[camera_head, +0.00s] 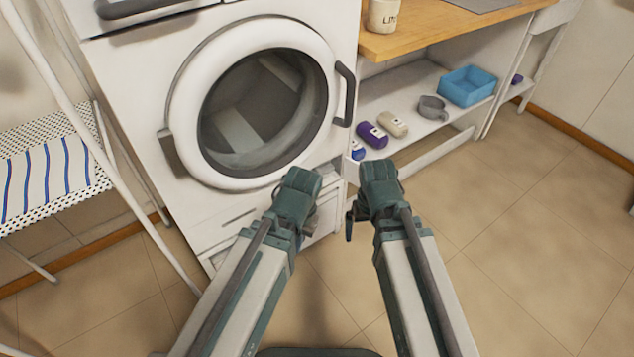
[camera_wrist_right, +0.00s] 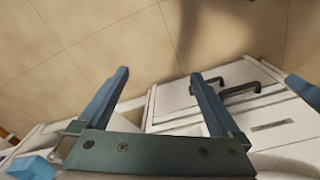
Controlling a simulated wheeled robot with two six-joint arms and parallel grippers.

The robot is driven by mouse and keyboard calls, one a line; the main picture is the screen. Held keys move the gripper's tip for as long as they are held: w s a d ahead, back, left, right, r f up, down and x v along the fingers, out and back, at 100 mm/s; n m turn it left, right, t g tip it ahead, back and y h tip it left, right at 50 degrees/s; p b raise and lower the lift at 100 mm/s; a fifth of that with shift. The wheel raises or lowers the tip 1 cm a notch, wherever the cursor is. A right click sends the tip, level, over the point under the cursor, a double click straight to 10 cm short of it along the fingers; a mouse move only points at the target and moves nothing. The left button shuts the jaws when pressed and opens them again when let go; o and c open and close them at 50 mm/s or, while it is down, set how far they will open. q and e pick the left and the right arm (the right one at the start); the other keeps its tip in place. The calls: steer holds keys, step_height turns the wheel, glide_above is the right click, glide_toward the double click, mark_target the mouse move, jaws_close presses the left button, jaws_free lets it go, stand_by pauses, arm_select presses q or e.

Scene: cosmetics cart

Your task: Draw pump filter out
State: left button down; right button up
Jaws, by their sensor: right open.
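The white washing machine (camera_head: 185,212) fills the left centre of the head view, with its round door (camera_head: 180,140) closed. Its lower front is partly hidden behind my left arm. In the right wrist view, dark bar handles (camera_wrist_right: 240,89) show on the white lower panel (camera_wrist_right: 270,112); I cannot tell which belongs to the pump filter. My right gripper (camera_wrist_right: 160,77) is open and empty, one finger overlapping the panel's edge in that view. My left gripper (camera_head: 303,205) is low before the washer in the head view; its jaws are mostly hidden. A blue finger (camera_wrist_right: 303,90) shows at the wrist view's right edge.
A wooden counter (camera_head: 430,30) stands at right. Its lower shelf holds several bottles, including a purple one (camera_head: 372,135), a grey mug (camera_head: 432,108) and a blue bin (camera_head: 467,86). A drying rack (camera_head: 75,130) stands at left. The tiled floor (camera_head: 530,260) at right is clear.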

steer(key=w+f+t+y+b, duration=0.1)
steer(key=w+f+b, duration=0.3)
steer(key=f+b, duration=0.8)
steer(key=n+t+y+b, duration=0.6)
steer(key=n+t+b, duration=0.1)
steer(key=t, duration=0.3)
glide_toward(324, 167)
steer(key=b+x, duration=0.5)
steer(key=x, duration=0.6)
steer(key=shift+x, duration=0.75)
steer(key=shift+c, duration=0.2)
